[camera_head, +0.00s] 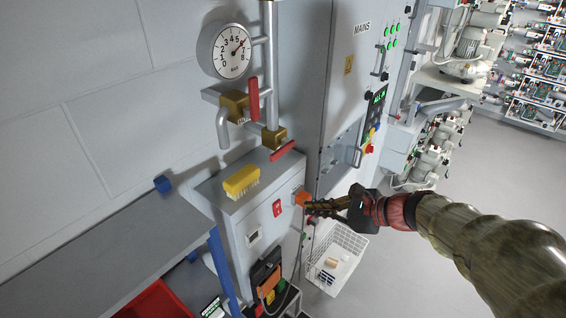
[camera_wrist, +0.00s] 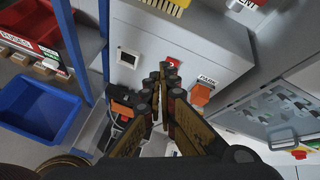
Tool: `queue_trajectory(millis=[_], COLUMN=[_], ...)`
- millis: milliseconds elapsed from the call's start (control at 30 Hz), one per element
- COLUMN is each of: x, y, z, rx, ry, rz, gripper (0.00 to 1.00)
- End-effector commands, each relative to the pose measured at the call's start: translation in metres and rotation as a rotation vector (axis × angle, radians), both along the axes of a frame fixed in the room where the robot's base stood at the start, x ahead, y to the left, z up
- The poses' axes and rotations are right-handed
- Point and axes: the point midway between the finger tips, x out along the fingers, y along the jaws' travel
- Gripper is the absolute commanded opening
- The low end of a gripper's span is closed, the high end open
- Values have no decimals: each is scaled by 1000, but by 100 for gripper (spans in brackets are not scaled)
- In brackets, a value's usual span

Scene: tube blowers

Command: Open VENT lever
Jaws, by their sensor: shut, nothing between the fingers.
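Two red valve levers show in the head view. The upper red lever (camera_head: 253,98) stands upright beside a brass valve (camera_head: 234,103) with a small label under it, too small to read. The lower red lever (camera_head: 282,151) lies slanted at a second brass valve (camera_head: 273,137). I cannot tell for sure which one is VENT.
The grey cabinet (camera_head: 248,221) carries a yellow brush (camera_head: 241,181) on top and an orange part (camera_head: 300,196) near my fingertips. A round gauge (camera_head: 232,51) is above. A white basket (camera_head: 338,252) stands below; a shelf (camera_head: 120,240) is at left. Floor is clear at right.

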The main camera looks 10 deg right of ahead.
Motion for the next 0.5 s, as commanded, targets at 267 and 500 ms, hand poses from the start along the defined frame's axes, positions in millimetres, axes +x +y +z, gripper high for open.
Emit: queue_trajectory(millis=[267, 500], x=[41, 40], y=[-2, -1], z=[51, 52], rx=[343, 388], ry=[87, 136], rz=[-225, -251], gripper=[0, 0])
